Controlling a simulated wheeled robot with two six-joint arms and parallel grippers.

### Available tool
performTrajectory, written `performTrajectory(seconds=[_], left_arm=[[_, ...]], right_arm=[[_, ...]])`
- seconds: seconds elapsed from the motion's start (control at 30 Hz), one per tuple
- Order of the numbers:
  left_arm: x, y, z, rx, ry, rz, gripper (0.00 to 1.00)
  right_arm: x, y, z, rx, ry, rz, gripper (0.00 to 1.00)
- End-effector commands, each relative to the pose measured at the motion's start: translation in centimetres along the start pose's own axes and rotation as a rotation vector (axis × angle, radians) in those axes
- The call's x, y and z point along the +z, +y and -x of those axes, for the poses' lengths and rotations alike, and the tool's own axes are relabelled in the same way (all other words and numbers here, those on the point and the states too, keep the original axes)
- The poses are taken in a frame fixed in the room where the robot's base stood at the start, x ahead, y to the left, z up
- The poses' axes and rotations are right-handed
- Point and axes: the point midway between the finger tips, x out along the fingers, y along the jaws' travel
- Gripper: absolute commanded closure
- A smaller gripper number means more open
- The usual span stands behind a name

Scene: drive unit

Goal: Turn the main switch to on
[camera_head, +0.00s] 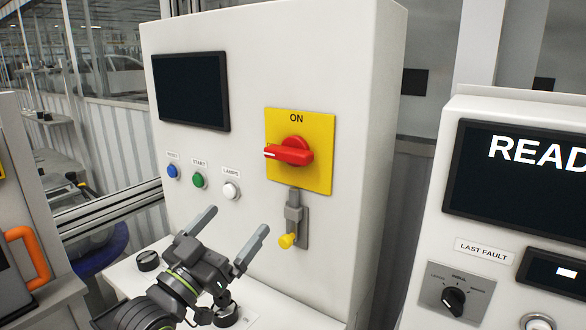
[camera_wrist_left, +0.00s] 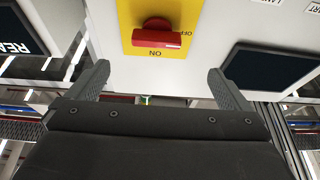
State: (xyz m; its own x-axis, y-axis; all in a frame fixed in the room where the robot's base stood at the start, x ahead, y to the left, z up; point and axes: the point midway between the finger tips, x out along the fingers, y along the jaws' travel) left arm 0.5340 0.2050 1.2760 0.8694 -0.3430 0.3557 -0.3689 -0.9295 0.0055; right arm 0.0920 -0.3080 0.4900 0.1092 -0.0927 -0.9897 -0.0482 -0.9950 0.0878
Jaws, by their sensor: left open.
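The main switch is a red rotary handle (camera_head: 289,152) on a yellow plate (camera_head: 314,175) on the white cabinet's front. The handle lies roughly horizontal, its white-marked end pointing left, while the ON label (camera_head: 296,118) is at the top. The left wrist view shows the red handle (camera_wrist_left: 157,38) upside down, with ON and OFF lettering on the plate (camera_wrist_left: 128,22). My left gripper (camera_head: 234,232) is open and empty, below and left of the switch, apart from it. In the left wrist view its fingers (camera_wrist_left: 158,82) are spread wide. My right gripper is not in view.
Below the plate is a grey latch (camera_head: 294,212) with a yellow knob (camera_head: 287,241). Blue, green and white buttons (camera_head: 231,190) sit left of the switch under a dark screen (camera_head: 191,91). Black knobs (camera_head: 148,260) are on the ledge. Another panel (camera_head: 478,215) stands at right.

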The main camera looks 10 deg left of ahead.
Motion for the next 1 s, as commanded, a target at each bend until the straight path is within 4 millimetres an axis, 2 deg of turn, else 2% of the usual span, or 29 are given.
performTrajectory(seconds=[0.1, 0.27, 0.7, 1.0], left_arm=[[-1.2, 0.3, -0.6, 0.014, 0.031, 0.0, 0.0], [-1.4, 0.4, -2.6, 0.013, 0.032, 0.003, 0.0], [-1.6, 0.5, -11.8, 0.013, 0.027, 0.002, 0.0], [-1.6, 0.5, -16.4, 0.013, 0.026, 0.001, 0.0]], right_arm=[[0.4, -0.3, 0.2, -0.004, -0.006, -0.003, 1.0], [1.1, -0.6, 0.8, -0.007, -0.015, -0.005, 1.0], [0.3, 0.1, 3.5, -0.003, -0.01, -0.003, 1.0], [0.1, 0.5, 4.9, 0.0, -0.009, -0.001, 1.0]])
